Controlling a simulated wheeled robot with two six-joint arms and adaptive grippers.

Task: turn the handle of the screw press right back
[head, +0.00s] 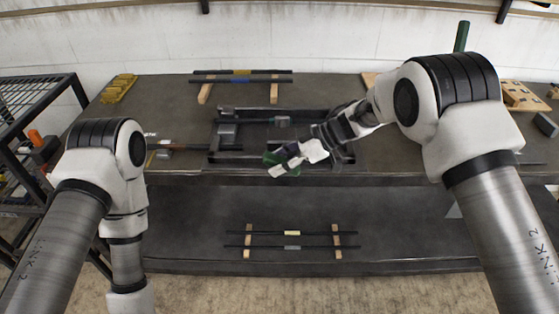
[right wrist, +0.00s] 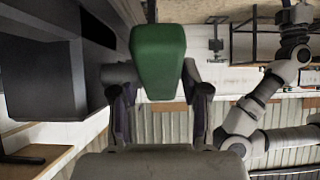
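The screw press (head: 228,158) is a dark frame on the bench in the middle of the head view. Its green handle (head: 272,158) shows at the front edge, partly covered by my right gripper (head: 283,163). In the right wrist view the green handle (right wrist: 158,62) stands between the two fingers of my right gripper (right wrist: 160,80). The fingertips sit against its two sides, so the gripper looks shut on it. A grey shaft (right wrist: 118,73) reaches the handle from the left. My left arm hangs down at the left of the head view, with its gripper out of frame.
Dark bars on wooden strips lie at the back (head: 240,76) and on the lower level (head: 290,240). A yellow stack (head: 119,88) lies at the back left. A dark rack (head: 35,95) stands at the far left. A green post (head: 461,36) rises at the back right.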

